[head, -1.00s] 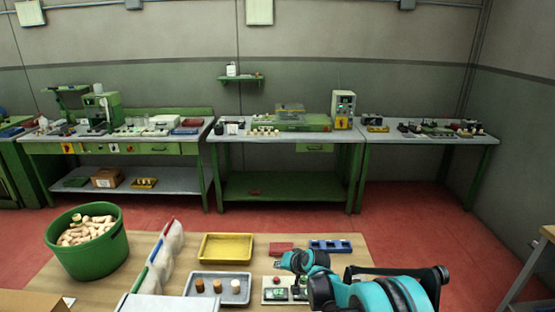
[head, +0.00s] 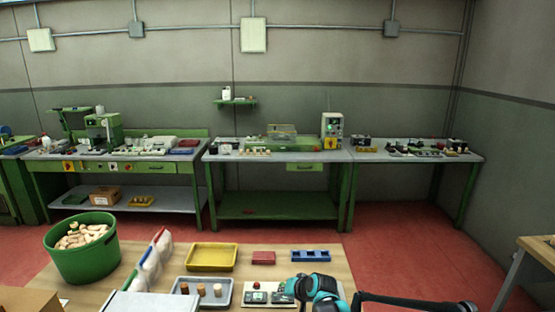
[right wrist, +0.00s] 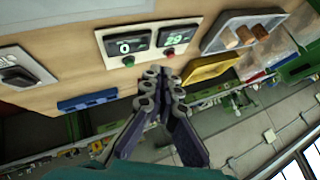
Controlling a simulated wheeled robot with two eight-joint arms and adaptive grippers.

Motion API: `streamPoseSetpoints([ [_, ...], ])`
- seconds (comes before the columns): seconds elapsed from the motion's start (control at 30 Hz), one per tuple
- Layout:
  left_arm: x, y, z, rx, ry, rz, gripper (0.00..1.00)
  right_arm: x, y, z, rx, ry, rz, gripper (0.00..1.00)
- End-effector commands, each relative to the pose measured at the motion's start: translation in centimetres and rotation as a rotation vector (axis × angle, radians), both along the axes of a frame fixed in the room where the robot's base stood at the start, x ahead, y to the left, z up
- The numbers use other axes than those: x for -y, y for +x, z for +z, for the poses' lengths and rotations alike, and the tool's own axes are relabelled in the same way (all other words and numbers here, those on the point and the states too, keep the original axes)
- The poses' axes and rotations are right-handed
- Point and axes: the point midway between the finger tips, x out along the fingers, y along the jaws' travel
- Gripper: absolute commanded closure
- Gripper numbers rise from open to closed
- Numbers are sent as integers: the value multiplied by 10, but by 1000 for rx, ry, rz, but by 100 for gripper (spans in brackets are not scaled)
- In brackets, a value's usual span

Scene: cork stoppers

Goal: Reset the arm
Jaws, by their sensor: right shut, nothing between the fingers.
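My right gripper (right wrist: 160,82) is in the right wrist view with its dark fingers together and nothing between them. In the head view my teal right arm enters at the bottom right, and the gripper is low beside the panel with two displays (head: 268,298). That panel also shows ahead of the fingers in the right wrist view (right wrist: 142,38). My left gripper is not in view. A grey tray (head: 230,283) on the wooden table holds three corks, one dark brown (head: 184,289), one mid-brown (head: 201,289) and one paler (head: 217,290).
A green bucket of corks (head: 83,262) is at the left. A yellow tray (head: 211,267), a red block (head: 263,258) and a blue tray (head: 311,256) are along the table's far side. Green workbenches (head: 278,157) stand by the back wall, with red floor between.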

Motion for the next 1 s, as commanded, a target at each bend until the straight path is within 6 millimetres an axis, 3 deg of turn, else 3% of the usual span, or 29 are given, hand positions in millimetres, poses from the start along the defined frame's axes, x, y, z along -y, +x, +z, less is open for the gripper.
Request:
streamPoseSetpoints([
  [0.27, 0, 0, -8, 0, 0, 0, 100, 22, -34, 34, 4, -57, -3, 100],
  [0.47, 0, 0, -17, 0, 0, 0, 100, 48, -82, 65, 8, -128, -5, 100],
  [0.73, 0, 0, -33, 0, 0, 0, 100, 96, -191, 92, 8, -267, -7, 100],
  [1.0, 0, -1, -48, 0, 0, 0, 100, 136, -300, 75, 1, -405, -10, 100],
])
